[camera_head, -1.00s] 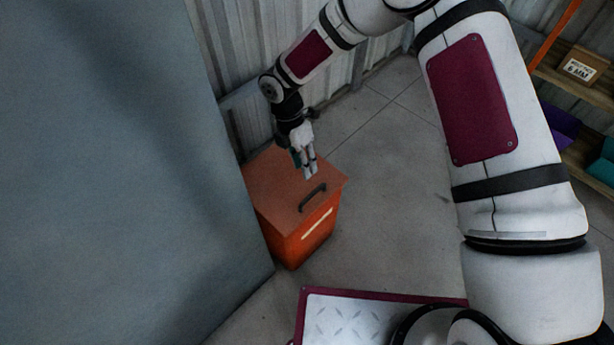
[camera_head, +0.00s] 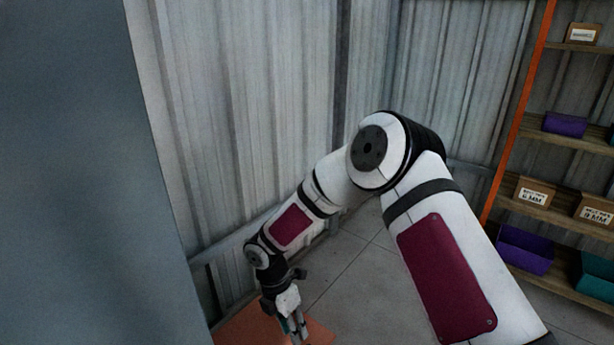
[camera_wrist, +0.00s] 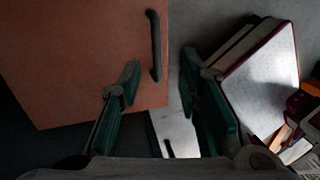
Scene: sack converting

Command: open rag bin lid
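The rag bin's orange lid (camera_head: 240,328) shows only in part at the bottom edge of the head view, below my gripper (camera_head: 296,332). In the wrist view the flat lid (camera_wrist: 70,60) fills the upper left and looks closed. Its black bar handle (camera_wrist: 155,45) runs along the lid's right edge. My gripper (camera_wrist: 160,85) is open, with its two green-padded fingers apart. In the picture the handle's lower end lies between the fingertips, nearer the left one. I see no contact, and the depth gap is hard to tell. The bin's body is out of the head view.
A large grey-blue surface (camera_head: 80,180) stands close on the left. A corrugated metal wall (camera_head: 260,100) is behind the bin. A shelf rack with an orange post (camera_head: 515,120) holds boxes and bins at the right. Bare floor (camera_head: 350,280) lies right of the lid.

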